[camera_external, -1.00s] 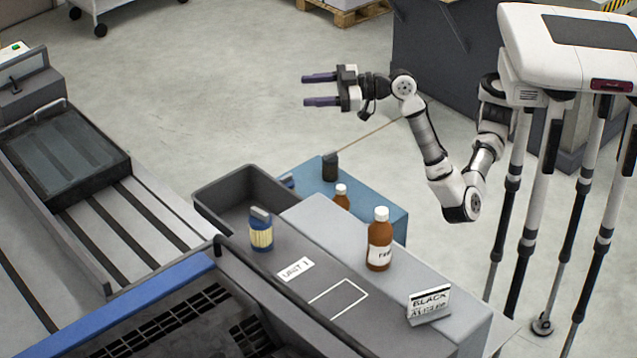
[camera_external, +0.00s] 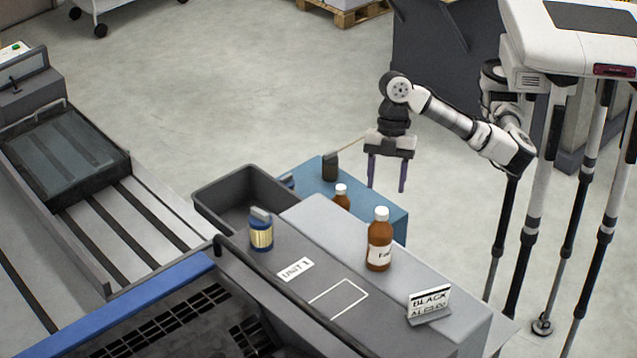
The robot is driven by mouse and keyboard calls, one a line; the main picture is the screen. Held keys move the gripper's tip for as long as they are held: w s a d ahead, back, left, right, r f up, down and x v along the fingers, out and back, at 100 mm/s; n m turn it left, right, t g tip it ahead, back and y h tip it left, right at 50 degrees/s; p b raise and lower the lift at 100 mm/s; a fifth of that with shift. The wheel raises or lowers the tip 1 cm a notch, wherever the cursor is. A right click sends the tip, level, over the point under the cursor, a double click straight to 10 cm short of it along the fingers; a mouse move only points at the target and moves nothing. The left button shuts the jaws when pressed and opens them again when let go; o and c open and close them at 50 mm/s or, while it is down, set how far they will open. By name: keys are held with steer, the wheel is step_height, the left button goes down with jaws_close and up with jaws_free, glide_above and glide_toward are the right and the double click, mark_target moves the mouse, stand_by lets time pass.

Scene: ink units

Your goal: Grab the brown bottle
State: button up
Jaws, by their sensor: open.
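A brown bottle (camera_external: 379,243) with a white cap and a white label stands upright on the grey unit top. A second, smaller-looking brown bottle (camera_external: 341,198) with a white cap stands behind it, its lower part hidden by the grey unit. My gripper (camera_external: 387,186) points down with its two dark fingers apart and nothing between them. In the picture it is above and slightly right of the labelled bottle, apart from both bottles.
A blue container with a yellowish label (camera_external: 261,230) stands left of the labelled bottle. A dark grey bin (camera_external: 236,190) and a blue surface (camera_external: 378,200) with a dark object (camera_external: 330,166) lie behind.

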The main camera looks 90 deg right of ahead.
mark_target(382, 210)
steer(key=b+x, duration=0.2)
steer(key=x, duration=0.6)
steer(key=shift+w, duration=0.1)
jaws_close()
